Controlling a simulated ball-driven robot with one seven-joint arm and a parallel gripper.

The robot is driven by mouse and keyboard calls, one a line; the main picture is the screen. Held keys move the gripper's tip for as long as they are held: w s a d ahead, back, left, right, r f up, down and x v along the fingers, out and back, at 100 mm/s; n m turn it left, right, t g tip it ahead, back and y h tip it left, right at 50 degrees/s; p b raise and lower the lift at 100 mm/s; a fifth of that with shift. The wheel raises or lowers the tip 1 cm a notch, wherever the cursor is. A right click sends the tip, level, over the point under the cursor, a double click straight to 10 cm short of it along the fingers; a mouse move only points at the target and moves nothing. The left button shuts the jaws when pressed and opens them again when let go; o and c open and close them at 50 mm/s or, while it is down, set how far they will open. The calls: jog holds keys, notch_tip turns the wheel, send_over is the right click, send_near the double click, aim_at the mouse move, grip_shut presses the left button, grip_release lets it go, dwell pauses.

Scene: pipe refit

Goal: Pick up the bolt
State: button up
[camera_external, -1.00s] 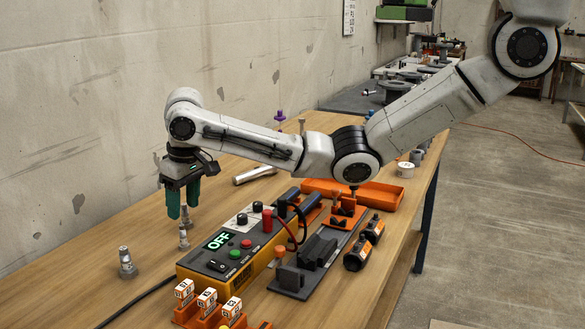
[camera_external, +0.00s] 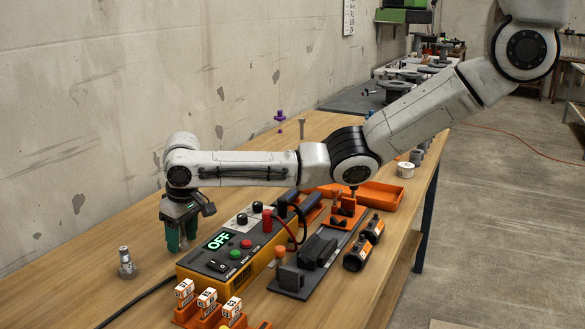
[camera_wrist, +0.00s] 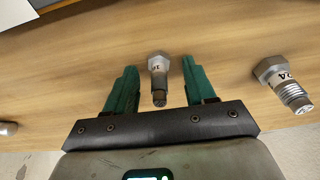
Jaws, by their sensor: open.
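A silver bolt with a hex head and a printed label (camera_wrist: 158,77) stands on the wooden table in the wrist view. It lies between the two green fingers of my gripper (camera_wrist: 153,88), with a gap on each side. My gripper is open and low over the table in the external view (camera_external: 181,244), where the fingers hide this bolt. A second bolt, marked 24 (camera_wrist: 283,84), is to the right in the wrist view. In the external view that second bolt (camera_external: 126,263) stands upright to the left of my gripper.
A yellow control box (camera_external: 228,258) showing OFF is just right of my gripper. A black cable (camera_external: 140,300) runs from it. Orange labelled blocks (camera_external: 208,305) sit in front. A purple-topped piece (camera_external: 280,118) and another upright bolt (camera_external: 302,127) stand farther back. The wall borders the table's left.

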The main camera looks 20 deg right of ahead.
grip_shut()
dwell(0.4)
